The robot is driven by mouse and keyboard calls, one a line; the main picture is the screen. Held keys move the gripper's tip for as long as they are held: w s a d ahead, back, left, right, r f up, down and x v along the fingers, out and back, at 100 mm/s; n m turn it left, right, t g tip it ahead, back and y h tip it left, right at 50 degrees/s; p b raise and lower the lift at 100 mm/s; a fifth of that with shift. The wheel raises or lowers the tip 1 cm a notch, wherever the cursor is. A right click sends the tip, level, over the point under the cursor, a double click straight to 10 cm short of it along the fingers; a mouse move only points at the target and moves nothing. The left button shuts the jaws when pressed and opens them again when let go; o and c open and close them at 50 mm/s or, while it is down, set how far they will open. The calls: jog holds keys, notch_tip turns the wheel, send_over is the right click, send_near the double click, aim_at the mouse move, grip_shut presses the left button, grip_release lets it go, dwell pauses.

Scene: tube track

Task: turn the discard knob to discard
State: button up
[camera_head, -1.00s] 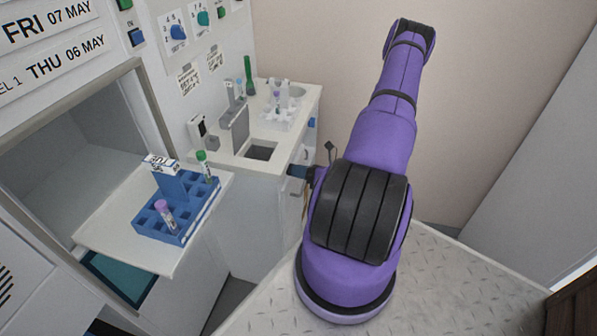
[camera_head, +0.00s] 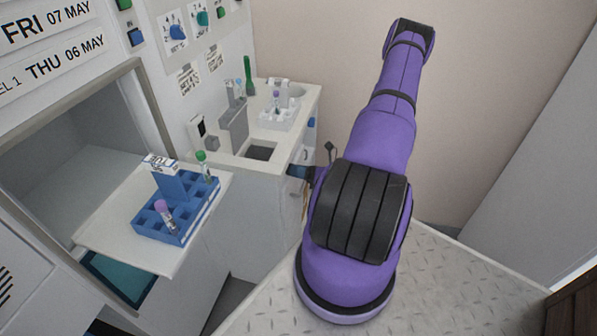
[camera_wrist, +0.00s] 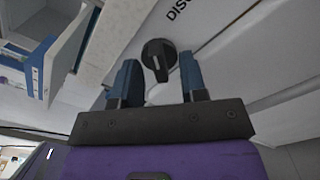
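The discard knob (camera_wrist: 158,58) is a round black dial with a light pointer line, seen in the wrist view on a pale panel. Dark lettering starting "DIS" (camera_wrist: 178,10) is printed beside it, cut off by the picture's edge. My gripper (camera_wrist: 158,76) is open, with its two blue fingers apart. The knob shows in the gap between the fingertips, a little past them; I cannot tell whether they touch it. In the head view only a dark bit of my gripper (camera_head: 298,171) shows beside the counter front, and the knob is hidden.
A white counter (camera_head: 225,156) with a square opening (camera_head: 260,153) and a white tube rack (camera_head: 278,119) stands behind. At left, a blue rack (camera_head: 180,236) with tubes sits on a white shelf (camera_head: 110,240).

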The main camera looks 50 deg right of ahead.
jog(key=v, duration=1)
jog(key=shift+s+d, duration=0.15)
jog(key=shift+s, duration=0.2)
jog(key=w+a+r+n+g+y, duration=0.1)
jog(key=w+a+r+n+g, duration=0.2)
jog(key=a+r+n+g, duration=0.35)
jog(key=w+a+r+n+g+y, duration=0.1)
jog(key=w+a+r+n+g, duration=0.25)
jog(key=r+n, duration=0.65)
jog(key=w+a+r+n+g+y, duration=0.2)
jog(key=w+a+r+n+g, duration=0.25)
jog(key=r, duration=0.65)
jog(key=s+a+r+n+t+h, duration=0.1)
jog(key=s+a+r+n+h, duration=0.4)
jog(key=a+r+n, duration=0.3)
jog(key=s+a+r+n+t+h, duration=0.2)
jog(key=s+a+r+n+h, duration=0.3)
jog(key=r+n, duration=0.5)
jog(key=s+a+r, duration=0.2)
jog(key=a, duration=0.1)
jog(key=shift+s+r+n+h, duration=0.3)
jog(key=shift+h, duration=0.1)
